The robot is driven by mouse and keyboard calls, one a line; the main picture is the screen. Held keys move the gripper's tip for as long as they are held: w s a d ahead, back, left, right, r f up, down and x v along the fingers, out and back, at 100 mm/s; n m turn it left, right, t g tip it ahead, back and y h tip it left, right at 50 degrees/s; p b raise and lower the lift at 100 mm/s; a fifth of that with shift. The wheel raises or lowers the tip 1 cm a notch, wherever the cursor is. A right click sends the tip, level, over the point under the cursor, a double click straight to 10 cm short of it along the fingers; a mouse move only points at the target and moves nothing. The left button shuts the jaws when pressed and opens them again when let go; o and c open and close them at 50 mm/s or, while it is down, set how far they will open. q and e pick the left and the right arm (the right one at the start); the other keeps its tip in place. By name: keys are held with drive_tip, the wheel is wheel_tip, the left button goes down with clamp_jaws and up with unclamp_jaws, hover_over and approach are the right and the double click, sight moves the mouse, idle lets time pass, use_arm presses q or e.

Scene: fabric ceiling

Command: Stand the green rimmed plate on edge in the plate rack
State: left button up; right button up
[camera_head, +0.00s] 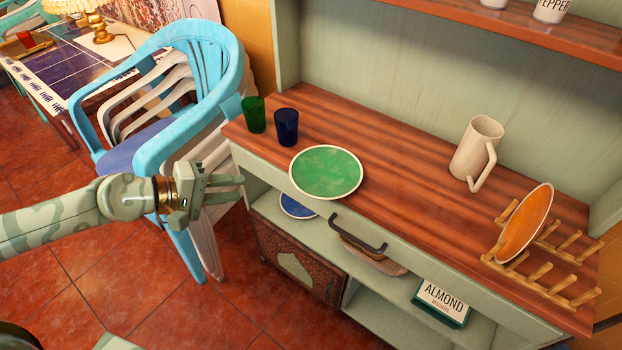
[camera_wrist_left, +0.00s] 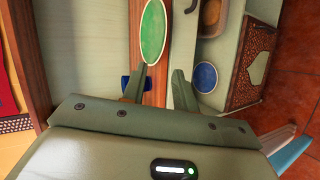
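The green plate with a pale rim (camera_head: 326,172) lies flat on the wooden counter, close to its front edge. It also shows in the left wrist view (camera_wrist_left: 153,30), ahead of the fingers. The wooden plate rack (camera_head: 545,262) stands at the counter's right end. An orange plate (camera_head: 524,223) stands on edge in it, toward the rack's left end; several slots to its right look empty. My left gripper (camera_head: 240,188) is open and empty, left of the green plate and apart from it, in front of the counter. Its two spread fingers (camera_wrist_left: 160,74) show in the wrist view. My right gripper is not in view.
A cream jug (camera_head: 475,152) stands between plate and rack. A drawer handle (camera_head: 357,234) juts from the front. Blue and white chairs (camera_head: 190,95) stand at left.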

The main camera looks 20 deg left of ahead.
use_arm(q)
drive_tip(key=b+x, duration=0.1)
drive_tip(key=x, duration=1.4)
drive_tip(key=shift+f, duration=0.55)
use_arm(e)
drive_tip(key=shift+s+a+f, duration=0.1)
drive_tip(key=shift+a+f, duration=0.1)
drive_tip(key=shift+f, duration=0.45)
use_arm(q)
drive_tip(key=shift+w, duration=0.2)
clamp_jaws()
